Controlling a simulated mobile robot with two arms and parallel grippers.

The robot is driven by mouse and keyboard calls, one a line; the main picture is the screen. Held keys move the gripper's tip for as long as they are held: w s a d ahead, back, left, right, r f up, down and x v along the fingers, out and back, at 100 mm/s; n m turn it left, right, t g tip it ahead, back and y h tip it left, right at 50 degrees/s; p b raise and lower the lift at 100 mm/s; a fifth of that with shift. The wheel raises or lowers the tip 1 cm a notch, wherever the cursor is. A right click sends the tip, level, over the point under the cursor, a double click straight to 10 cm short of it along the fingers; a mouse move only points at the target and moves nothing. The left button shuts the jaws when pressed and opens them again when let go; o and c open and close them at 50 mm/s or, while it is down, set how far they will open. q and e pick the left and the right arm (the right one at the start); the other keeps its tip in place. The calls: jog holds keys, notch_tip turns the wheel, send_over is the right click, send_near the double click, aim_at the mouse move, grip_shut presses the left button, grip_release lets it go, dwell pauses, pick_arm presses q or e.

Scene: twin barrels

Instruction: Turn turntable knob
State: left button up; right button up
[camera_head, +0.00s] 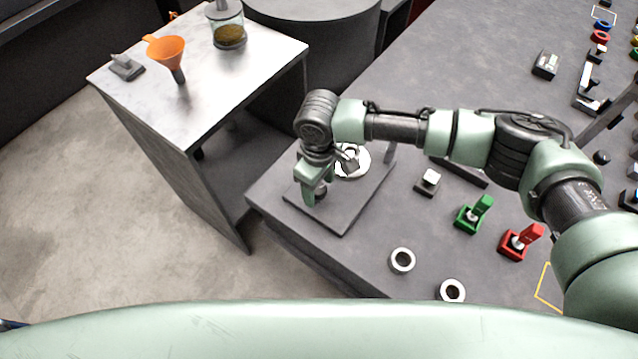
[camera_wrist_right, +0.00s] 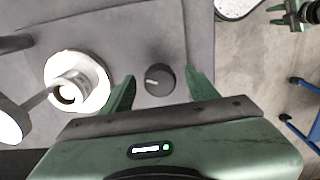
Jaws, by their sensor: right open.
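The turntable (camera_head: 349,208) is a flat dark square base at the table's near left corner, with a round white platter (camera_head: 361,164) partly hidden by my right arm. In the right wrist view the platter (camera_wrist_right: 98,88) is at left. The knob (camera_wrist_right: 159,80) is a small black cylinder with a pale line on top. My right gripper (camera_wrist_right: 160,74) is open, one finger on each side of the knob, with visible gaps. In the head view the gripper (camera_head: 313,190) points down over the knob. A green and black part, seemingly my left gripper (camera_wrist_right: 283,14), shows at top right.
Green (camera_head: 468,219) and red (camera_head: 514,245) switch blocks and two grey rings (camera_head: 402,260) stand right of the turntable. A separate metal-topped cabinet (camera_head: 215,85) at left holds an orange funnel (camera_head: 166,50) and a glass jar (camera_head: 229,33).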

grip_shut()
jog(key=shift+n, duration=0.3)
